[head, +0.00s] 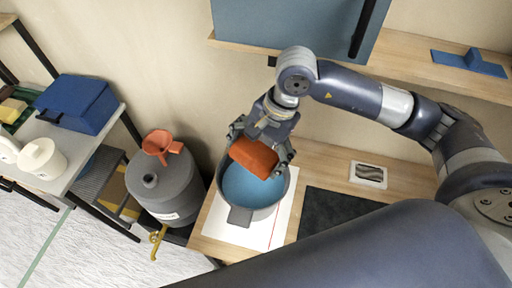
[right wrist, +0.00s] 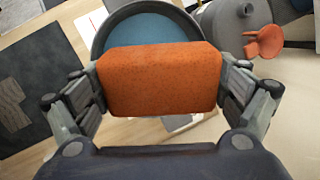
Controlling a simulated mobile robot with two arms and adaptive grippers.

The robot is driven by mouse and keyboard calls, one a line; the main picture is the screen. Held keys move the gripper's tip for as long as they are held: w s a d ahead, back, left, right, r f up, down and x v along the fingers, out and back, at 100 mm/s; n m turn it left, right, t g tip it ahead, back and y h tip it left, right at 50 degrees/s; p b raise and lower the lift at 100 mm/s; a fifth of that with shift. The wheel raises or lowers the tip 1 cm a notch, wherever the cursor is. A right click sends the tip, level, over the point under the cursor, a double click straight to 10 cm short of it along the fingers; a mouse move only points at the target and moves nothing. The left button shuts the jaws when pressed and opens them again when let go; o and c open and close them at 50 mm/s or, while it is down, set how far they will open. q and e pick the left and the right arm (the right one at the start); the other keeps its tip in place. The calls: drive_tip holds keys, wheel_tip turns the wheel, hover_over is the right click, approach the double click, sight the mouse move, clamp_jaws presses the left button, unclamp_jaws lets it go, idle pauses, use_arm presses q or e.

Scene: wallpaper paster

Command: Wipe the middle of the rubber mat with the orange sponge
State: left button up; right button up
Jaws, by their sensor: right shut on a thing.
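The orange sponge (head: 254,157) is held in my right gripper (head: 262,150), above the grey pot of blue liquid. In the right wrist view the sponge (right wrist: 160,80) fills the space between the two fingers, which press on its ends. The dark rubber mat (head: 335,212) lies on the wooden table, right of the pot, partly hidden by my arm. My left gripper is not in view.
The pot (head: 284,196) stands on a white sheet (head: 214,222). A grey canister (head: 172,190) with an orange funnel (head: 160,144) stands left of the table. A shelf (head: 410,62) runs along the wall above.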

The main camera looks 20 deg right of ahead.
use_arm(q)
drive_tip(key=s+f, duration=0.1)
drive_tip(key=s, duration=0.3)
use_arm(e)
wheel_tip(320, 180, down, 2)
drive_tip(key=shift+f+b, duration=0.1)
drive_tip(key=shift+b, duration=0.25)
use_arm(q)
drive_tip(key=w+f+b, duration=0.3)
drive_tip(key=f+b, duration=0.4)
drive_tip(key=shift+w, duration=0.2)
use_arm(e)
wheel_tip(320, 180, down, 10)
drive_tip(key=shift+w+f, duration=0.25)
drive_tip(key=shift+f, duration=0.1)
idle(0.6)
